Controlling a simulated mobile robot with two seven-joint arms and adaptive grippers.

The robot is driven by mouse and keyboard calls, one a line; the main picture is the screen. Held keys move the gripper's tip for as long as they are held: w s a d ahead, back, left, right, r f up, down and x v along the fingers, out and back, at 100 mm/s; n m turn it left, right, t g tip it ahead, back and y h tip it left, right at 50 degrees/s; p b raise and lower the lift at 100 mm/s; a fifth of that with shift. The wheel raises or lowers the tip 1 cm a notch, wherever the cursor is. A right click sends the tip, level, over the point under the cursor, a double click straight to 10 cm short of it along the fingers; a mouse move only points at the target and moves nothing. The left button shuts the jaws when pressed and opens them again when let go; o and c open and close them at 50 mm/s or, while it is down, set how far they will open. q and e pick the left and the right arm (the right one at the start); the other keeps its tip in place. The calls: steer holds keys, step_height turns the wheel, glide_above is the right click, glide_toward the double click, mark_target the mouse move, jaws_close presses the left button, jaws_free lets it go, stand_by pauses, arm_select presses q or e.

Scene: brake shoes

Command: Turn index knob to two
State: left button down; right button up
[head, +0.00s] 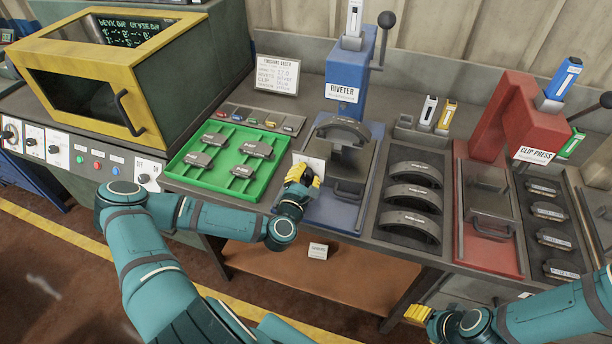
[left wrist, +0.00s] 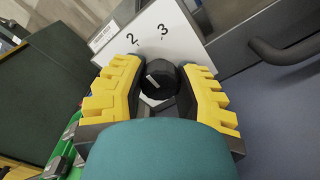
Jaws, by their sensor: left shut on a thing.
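The index knob (left wrist: 163,80) is black with a white pointer mark and shows in the left wrist view on a white dial plate (left wrist: 150,38) with the numerals 2 and 3. The mark points up-left, roughly to the side of the 2; exact alignment is unclear. My left gripper (left wrist: 160,85), with yellow fingers, is shut on the knob, one finger on each side. In the head view, my left gripper (head: 303,176) is at the white plate (head: 309,163) on the blue riveter's (head: 345,90) front left and hides the knob. My right gripper (head: 418,313) is low at the right, its fingertips unclear.
A green tray (head: 216,191) with several brake pads lies left of the plate. Curved shoes (head: 412,198) lie in a rack right of the riveter. A red clip press (head: 515,120) stands further right. The riveter's dark handle (left wrist: 285,50) is close right of my left gripper.

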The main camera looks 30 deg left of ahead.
arm_select(q)
steer(key=shift+n, duration=0.3)
steer(key=c, duration=0.6)
jaws_free()
steer(key=v, duration=0.7)
steer(key=shift+s, duration=0.25)
